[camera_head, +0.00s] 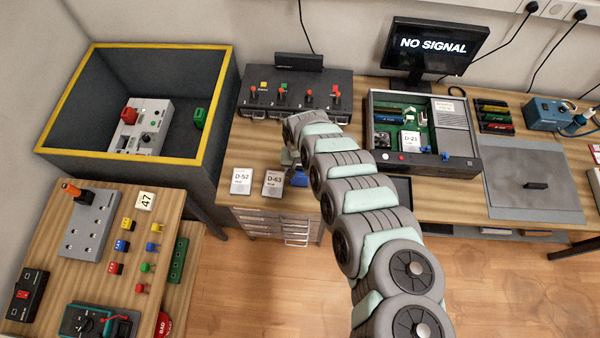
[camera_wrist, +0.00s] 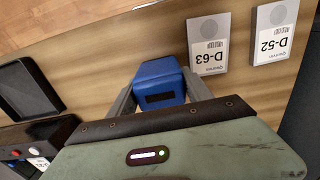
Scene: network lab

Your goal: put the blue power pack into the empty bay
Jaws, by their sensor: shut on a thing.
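The blue power pack (camera_wrist: 158,80) is between the two grey fingers of my gripper (camera_wrist: 160,88) in the wrist view. My gripper is shut on it, at the front edge of the wooden bench. In the head view a bit of the blue pack (camera_head: 299,179) shows beside the end of my arm, which partly hides it. I cannot tell whether the pack touches the bench. An open equipment case (camera_head: 473,165) with a green board, a fan and a grey unit stands to the right. I cannot clearly make out the empty bay.
Cards D-63 (camera_head: 273,183) and D-52 (camera_head: 241,181) lie left of the pack in the head view. A black shallow tray (camera_wrist: 42,85) sits near the case. A dark switch panel (camera_head: 345,91) stands behind my gripper, and a deep yellow-rimmed bin (camera_head: 212,100) at left.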

